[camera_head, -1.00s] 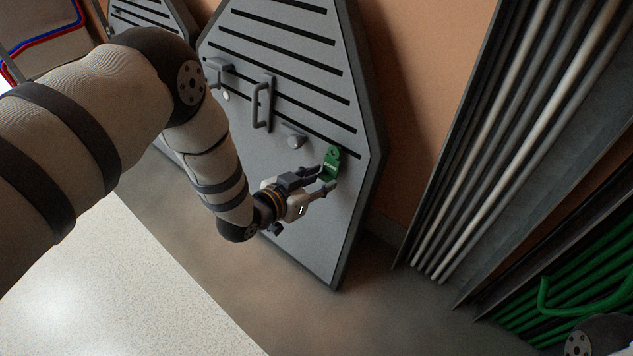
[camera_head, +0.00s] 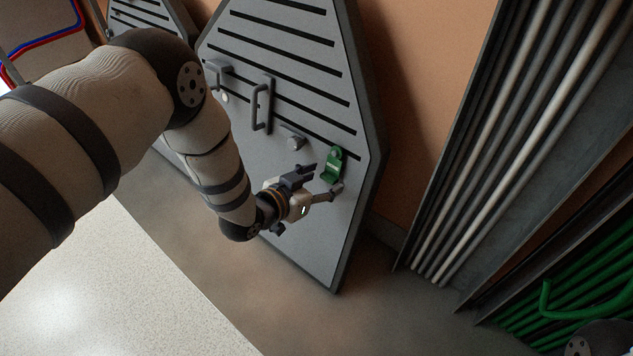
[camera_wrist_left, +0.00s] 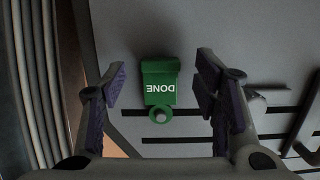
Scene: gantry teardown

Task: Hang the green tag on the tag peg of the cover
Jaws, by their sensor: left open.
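The green tag (camera_head: 331,172) is at the lower right of the grey cover (camera_head: 315,225), with its tab's hole around the tag peg, whose grey end shows in the left wrist view (camera_wrist_left: 161,114). The tag (camera_wrist_left: 160,88) reads DONE, upside down in that view. My left gripper (camera_head: 323,181) is open, its fingers (camera_wrist_left: 163,88) spread on either side of the tag with a gap to each. No finger touches the tag in the left wrist view. My right gripper is not in view.
The cover has a bar handle (camera_head: 262,104), a round knob (camera_head: 295,142) and dark slots. Grey pipes (camera_head: 500,130) stand in a rack at the right. Green rods (camera_head: 580,280) lie at the lower right. A pale speckled surface (camera_head: 120,290) is at the lower left.

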